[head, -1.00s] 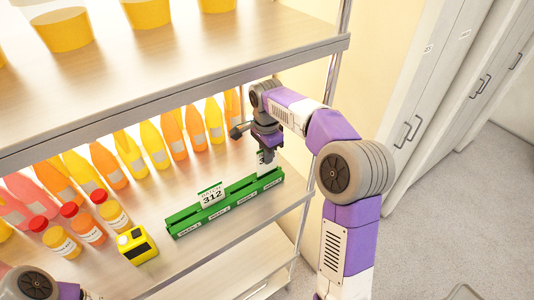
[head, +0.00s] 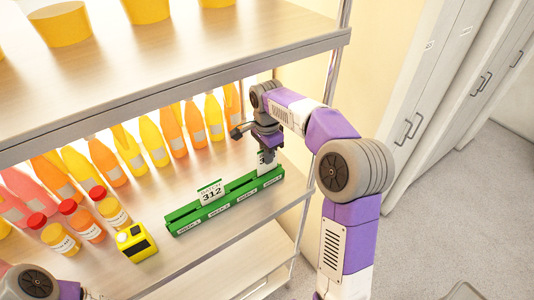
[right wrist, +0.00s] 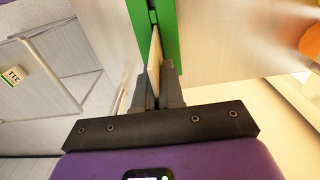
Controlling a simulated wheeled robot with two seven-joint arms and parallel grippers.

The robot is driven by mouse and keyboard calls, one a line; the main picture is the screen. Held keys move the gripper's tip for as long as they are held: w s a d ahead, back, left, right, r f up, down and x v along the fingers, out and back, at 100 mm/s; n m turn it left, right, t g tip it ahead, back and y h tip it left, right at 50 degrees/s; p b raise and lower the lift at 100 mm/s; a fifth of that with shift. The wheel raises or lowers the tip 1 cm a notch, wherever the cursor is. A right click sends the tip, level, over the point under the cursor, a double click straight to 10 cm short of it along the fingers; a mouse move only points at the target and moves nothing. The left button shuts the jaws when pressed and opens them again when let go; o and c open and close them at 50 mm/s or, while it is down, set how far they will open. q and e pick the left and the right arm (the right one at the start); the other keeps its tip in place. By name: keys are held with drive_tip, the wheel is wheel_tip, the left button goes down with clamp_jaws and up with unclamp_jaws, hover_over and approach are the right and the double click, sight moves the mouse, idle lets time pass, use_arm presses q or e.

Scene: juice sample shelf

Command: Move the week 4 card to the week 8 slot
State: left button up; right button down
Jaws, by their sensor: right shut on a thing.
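A long green card rack (head: 182,217) lies along the shelf's front edge, with several small labels on its front, too small to read surely. A white card with a green top, marked 312 (head: 210,193), stands upright left of the rack's middle. My right gripper (head: 267,154) is shut on a second card (head: 262,158), mostly hidden by the fingers, above the rack's right end. In the right wrist view this card (right wrist: 154,58) shows edge-on between the fingers, against the green rack (right wrist: 167,32); I cannot tell whether it is seated. My left gripper is out of view.
A yellow box-shaped device (head: 136,243) stands left of the rack. Red-capped jars (head: 87,222) and several juice bottles (head: 152,144) stand left of and behind it. The upper shelf (head: 190,85) overhangs, and a metal post (head: 318,175) stands at the right.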

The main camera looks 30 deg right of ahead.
drive_tip(key=shift+f+b, duration=0.7)
drive_tip(key=shift+f, duration=0.6)
idle(0.5)
drive_tip(key=c, duration=1.2)
unclamp_jaws()
drive_tip(key=shift+o, duration=0.2)
wheel_tip(320, 180, up, 8)
drive_tip(key=shift+f, duration=0.2)
